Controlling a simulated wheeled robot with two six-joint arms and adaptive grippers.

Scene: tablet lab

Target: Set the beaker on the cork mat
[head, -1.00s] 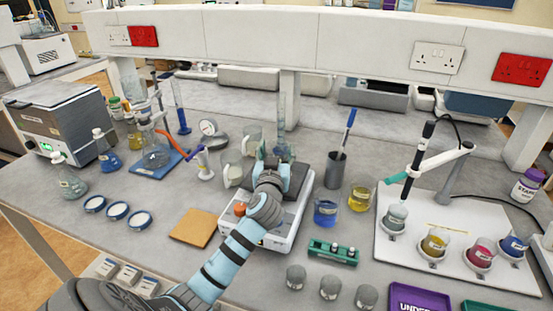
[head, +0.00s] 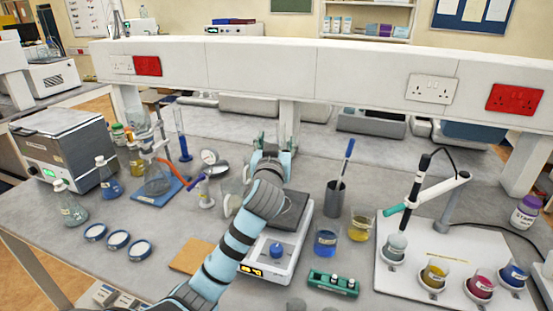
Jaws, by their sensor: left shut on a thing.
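The cork mat (head: 190,257) lies flat on the bench, left of the balance, its right side hidden behind my left arm. Its visible part is bare. My left gripper (head: 271,144) is raised behind the balance pan, well to the right of and beyond the mat. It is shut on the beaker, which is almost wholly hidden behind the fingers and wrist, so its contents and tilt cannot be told. My right gripper does not show.
The balance (head: 255,252) has a bare dark pan (head: 290,210) and a blue knob-like piece in front. Blue (head: 325,242) and yellow (head: 360,228) beakers stand right of it. Three round dishes (head: 118,240) lie left of the mat. A green rack (head: 332,284) stands in front.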

